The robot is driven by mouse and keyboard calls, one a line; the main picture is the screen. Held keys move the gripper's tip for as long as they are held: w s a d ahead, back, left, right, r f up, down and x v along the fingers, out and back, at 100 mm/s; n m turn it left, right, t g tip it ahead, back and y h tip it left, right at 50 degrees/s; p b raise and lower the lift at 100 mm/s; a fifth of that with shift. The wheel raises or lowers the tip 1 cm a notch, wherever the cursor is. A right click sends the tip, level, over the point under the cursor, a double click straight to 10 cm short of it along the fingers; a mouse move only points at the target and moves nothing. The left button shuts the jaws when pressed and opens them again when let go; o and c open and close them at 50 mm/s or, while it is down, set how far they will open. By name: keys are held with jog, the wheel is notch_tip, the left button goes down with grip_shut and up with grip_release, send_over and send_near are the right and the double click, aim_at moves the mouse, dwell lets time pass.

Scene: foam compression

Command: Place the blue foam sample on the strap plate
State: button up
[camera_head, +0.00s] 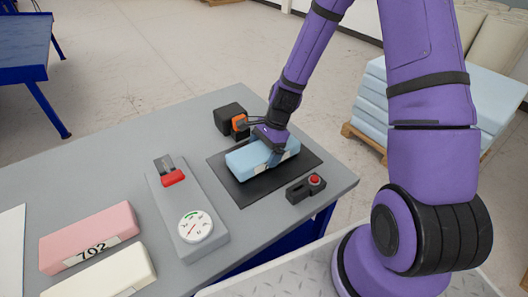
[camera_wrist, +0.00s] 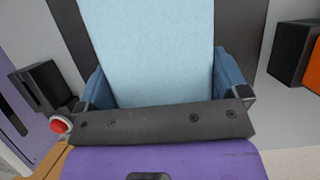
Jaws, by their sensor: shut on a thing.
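The blue foam sample (camera_head: 249,160) is a light blue block with a white label on its side. It is over the dark strap plate (camera_head: 240,194), lying flat and within its outline; I cannot tell if it rests on the plate or is just above it. My gripper (camera_head: 272,142) is shut on the foam from above. In the wrist view my gripper (camera_wrist: 162,88) has a blue finger on each side of the foam (camera_wrist: 155,45), and the dark plate (camera_wrist: 240,30) shows beside it. The fingers' lower parts are hidden in the head view.
A black block with an orange part (camera_head: 236,121) stands behind the plate. A black box with a red button (camera_head: 306,187) sits at front right. A grey gauge device (camera_head: 190,215) is left, then a pink block (camera_head: 90,237) and a cream block (camera_head: 100,275). Blue foam sheets (camera_head: 372,105) are stacked off the table.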

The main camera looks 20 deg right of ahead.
jog(key=shift+f, duration=0.25)
jog(key=o, duration=0.5)
jog(key=shift+f, duration=0.15)
jog(key=shift+o, duration=0.2)
